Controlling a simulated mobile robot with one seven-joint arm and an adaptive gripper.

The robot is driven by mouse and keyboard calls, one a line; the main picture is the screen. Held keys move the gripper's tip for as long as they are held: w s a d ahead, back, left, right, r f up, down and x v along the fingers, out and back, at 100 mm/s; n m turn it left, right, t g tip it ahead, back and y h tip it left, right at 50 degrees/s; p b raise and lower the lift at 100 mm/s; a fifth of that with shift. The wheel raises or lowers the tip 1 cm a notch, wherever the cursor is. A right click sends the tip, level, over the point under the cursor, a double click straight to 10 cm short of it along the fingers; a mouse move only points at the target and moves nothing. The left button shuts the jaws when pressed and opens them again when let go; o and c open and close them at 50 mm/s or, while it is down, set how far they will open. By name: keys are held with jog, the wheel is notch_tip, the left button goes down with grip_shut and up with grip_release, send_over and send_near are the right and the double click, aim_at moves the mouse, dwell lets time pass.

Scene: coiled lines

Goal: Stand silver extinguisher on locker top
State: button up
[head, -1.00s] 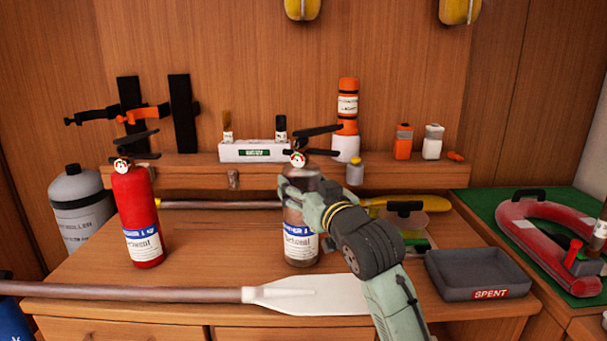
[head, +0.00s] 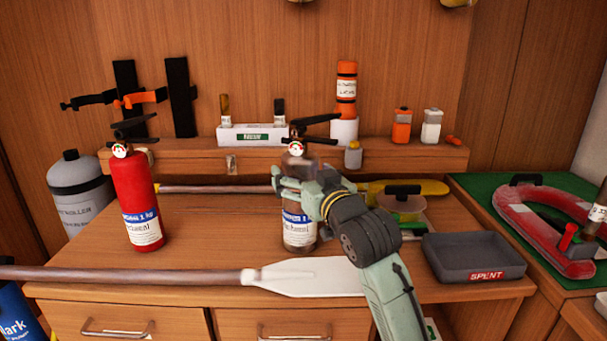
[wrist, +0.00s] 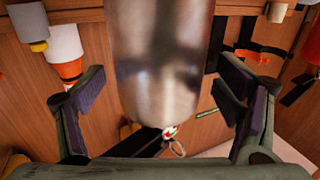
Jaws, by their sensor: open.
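The silver extinguisher (head: 299,231) stands upright on the wooden locker top (head: 225,260), with a black handle, a gauge and a blue-and-white label. My gripper (head: 290,183) is at its upper body, open, with the fingers on either side. In the wrist view the silver cylinder (wrist: 162,60) fills the middle, between the two open finger pads (wrist: 160,98), with gaps showing on both sides. My gripper and wrist hide part of the extinguisher's right side in the head view.
A red extinguisher (head: 136,198) stands to the left. A white-bladed paddle (head: 305,277) lies across the front. A grey SPENT tray (head: 472,258) is at right. A raised shelf (head: 190,164) with small bottles runs behind. Bare wood lies between the extinguishers.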

jog(key=shift+r, duration=0.15)
jog(key=b+v, duration=0.2)
jog(key=v, duration=1)
jog(key=shift+b, duration=0.35)
jog(key=shift+a, duration=0.1)
